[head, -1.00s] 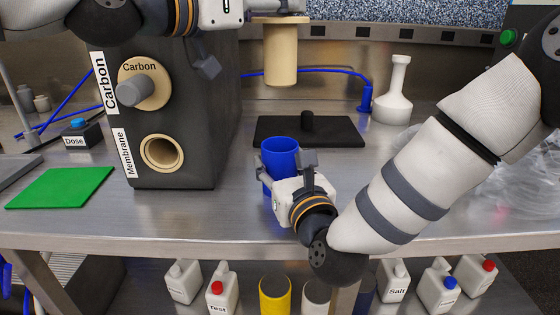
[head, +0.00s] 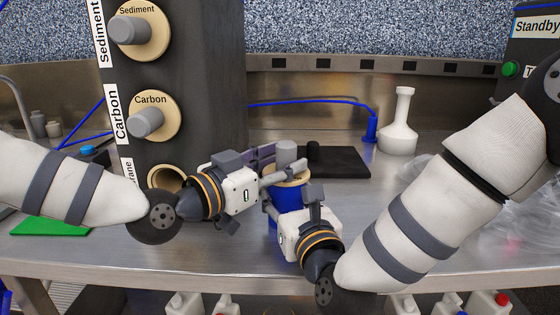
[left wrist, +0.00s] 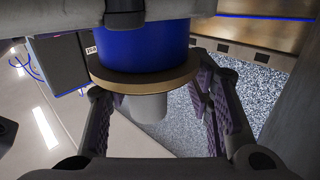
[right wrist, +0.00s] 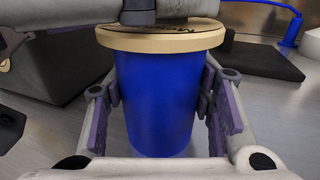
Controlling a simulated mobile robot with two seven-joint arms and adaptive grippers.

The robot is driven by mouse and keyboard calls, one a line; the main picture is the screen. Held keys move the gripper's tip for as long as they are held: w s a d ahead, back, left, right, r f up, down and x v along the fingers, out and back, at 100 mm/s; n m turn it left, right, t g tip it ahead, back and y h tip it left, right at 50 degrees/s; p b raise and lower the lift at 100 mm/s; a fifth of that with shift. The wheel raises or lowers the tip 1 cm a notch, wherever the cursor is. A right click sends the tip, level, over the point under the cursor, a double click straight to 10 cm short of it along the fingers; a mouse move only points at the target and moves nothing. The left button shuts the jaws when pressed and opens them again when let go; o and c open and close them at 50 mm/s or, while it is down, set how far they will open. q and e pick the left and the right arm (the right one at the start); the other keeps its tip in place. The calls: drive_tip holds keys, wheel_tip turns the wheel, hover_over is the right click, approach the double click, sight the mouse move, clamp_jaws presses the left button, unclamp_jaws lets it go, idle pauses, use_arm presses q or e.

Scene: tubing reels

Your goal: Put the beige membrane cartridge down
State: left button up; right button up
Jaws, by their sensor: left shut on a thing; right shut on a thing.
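I cannot tell whether the cup touches the bench.
The dark housing block (head: 205,70) with capped Sediment and Carbon ports and an open membrane port (head: 166,177) stands at left. A black mat (head: 345,163) and a white flask (head: 399,125) lie behind right. A green mat (head: 50,225) is at far left.

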use_arm(q)
drive_tip(key=o, duration=1.5)
drive_tip(key=shift+c, duration=0.2)
drive_tip(key=shift+s+a+r, duration=0.1)
drive_tip(key=shift+r, duration=0.05)
drive_tip(key=v, duration=1.1)
drive_tip(key=shift+s+a, duration=0.2)
drive_tip(key=shift+s, duration=0.1)
